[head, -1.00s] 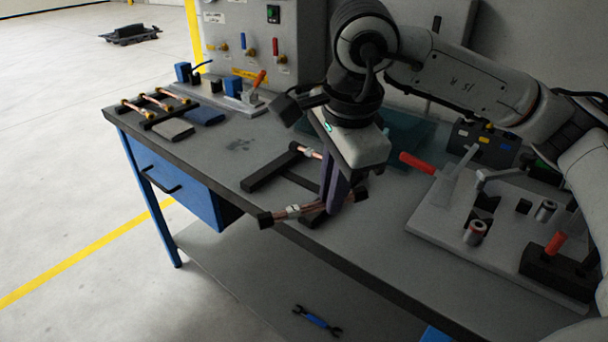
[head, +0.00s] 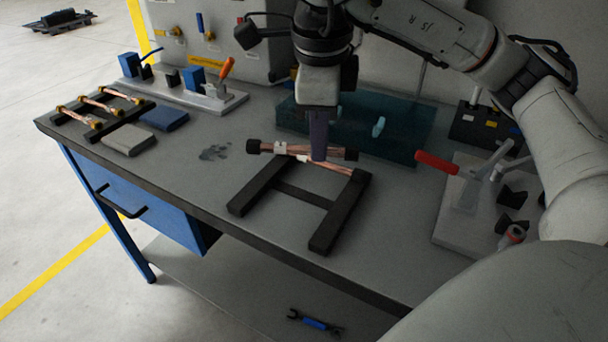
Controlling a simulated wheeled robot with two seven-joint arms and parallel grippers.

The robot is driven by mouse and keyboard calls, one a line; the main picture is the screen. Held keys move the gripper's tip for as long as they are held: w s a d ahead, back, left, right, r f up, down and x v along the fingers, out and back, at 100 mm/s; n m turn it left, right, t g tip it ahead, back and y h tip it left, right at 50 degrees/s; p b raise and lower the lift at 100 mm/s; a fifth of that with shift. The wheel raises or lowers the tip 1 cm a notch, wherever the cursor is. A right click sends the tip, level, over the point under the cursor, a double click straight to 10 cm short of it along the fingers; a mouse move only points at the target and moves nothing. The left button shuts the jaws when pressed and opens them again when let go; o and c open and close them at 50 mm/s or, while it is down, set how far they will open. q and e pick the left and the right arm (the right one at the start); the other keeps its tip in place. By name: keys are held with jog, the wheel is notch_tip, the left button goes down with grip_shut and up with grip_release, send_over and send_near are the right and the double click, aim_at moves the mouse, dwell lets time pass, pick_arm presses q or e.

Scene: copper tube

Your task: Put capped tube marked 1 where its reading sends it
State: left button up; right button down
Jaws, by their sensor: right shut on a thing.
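My right gripper (head: 318,152) points down and is shut on a copper tube (head: 266,148) with black end caps and a white tag. The tag's marking is too small to read. The tube lies roughly level across the picture, over the far end of a black H-shaped rack (head: 302,195). A second copper tube (head: 338,167), with a white tag, is just below and in front of it at the rack's far end. The gripper partly hides both tubes. I cannot tell whether the tubes touch. My left gripper is not in view.
A see-through teal tray (head: 415,148) stands behind the gripper. A fixture with a red handle (head: 437,162) is at right. At left are a rack of copper tubes (head: 100,107), a grey pad (head: 128,140) and a blue pad (head: 163,118). The bench between is mostly clear.

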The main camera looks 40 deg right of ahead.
jog(key=shift+s+f, duration=0.25)
jog(key=shift+f, duration=3.1)
jog(key=shift+f, duration=0.1)
jog(key=shift+f+b, duration=0.15)
jog(key=shift+b, duration=0.2)
jog(key=c, duration=1.8)
grip_release()
